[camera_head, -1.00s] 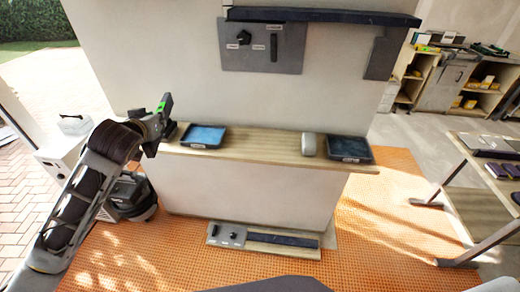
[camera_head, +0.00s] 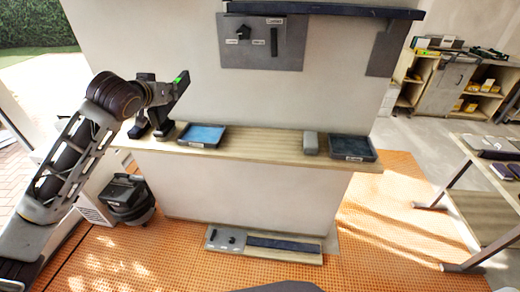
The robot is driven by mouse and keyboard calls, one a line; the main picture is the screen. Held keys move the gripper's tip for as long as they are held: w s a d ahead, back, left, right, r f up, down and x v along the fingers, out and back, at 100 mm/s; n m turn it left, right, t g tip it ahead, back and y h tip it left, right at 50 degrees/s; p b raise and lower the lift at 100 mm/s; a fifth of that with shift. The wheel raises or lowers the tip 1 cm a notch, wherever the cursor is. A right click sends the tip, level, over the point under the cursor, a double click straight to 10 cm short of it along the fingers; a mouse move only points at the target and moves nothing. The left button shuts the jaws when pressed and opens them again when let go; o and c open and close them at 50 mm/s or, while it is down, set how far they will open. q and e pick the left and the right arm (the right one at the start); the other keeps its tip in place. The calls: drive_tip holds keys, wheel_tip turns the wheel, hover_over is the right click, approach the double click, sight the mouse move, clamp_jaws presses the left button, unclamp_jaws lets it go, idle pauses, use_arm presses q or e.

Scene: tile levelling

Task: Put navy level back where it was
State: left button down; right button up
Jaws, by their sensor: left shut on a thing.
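My left gripper (camera_head: 152,129) is at the left end of the wooden counter (camera_head: 260,145), its fingers pointing down. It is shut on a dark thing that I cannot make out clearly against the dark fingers. I cannot tell whether this is the navy level. A long navy bar (camera_head: 325,11) runs along the top of the wall. Another dark navy bar (camera_head: 285,244) lies on a board low at the foot of the counter. My right gripper is not in view.
On the counter stand a blue-lined tray (camera_head: 202,134), a grey block (camera_head: 310,143) and a dark tray (camera_head: 352,148). A grey panel (camera_head: 290,55) hangs on the wall. A black machine (camera_head: 128,198) stands at lower left. A table (camera_head: 500,150) is at right. The counter's middle is clear.

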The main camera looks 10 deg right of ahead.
use_arm(q)
drive_tip(key=s+d+f+m+g+h, duration=0.2)
drive_tip(key=d+f+m+g+h, duration=0.1)
drive_tip(key=d+f, duration=0.3)
drive_tip(key=s+d+f+m+g+h+b, duration=0.1)
drive_tip(key=s+d+f+m+g+h, duration=0.1)
drive_tip(key=d+f+m+h, duration=0.3)
drive_tip(key=shift+d+f+m+g+h, duration=0.4)
drive_tip(key=shift+f+m+g, duration=0.1)
drive_tip(key=shift+f+m, duration=0.3)
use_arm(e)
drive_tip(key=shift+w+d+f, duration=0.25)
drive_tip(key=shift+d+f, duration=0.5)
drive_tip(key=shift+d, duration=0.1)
use_arm(q)
drive_tip(key=shift+d+m+g+h, duration=0.2)
drive_tip(key=shift+m+g+h, duration=0.1)
drive_tip(key=shift+g, duration=0.1)
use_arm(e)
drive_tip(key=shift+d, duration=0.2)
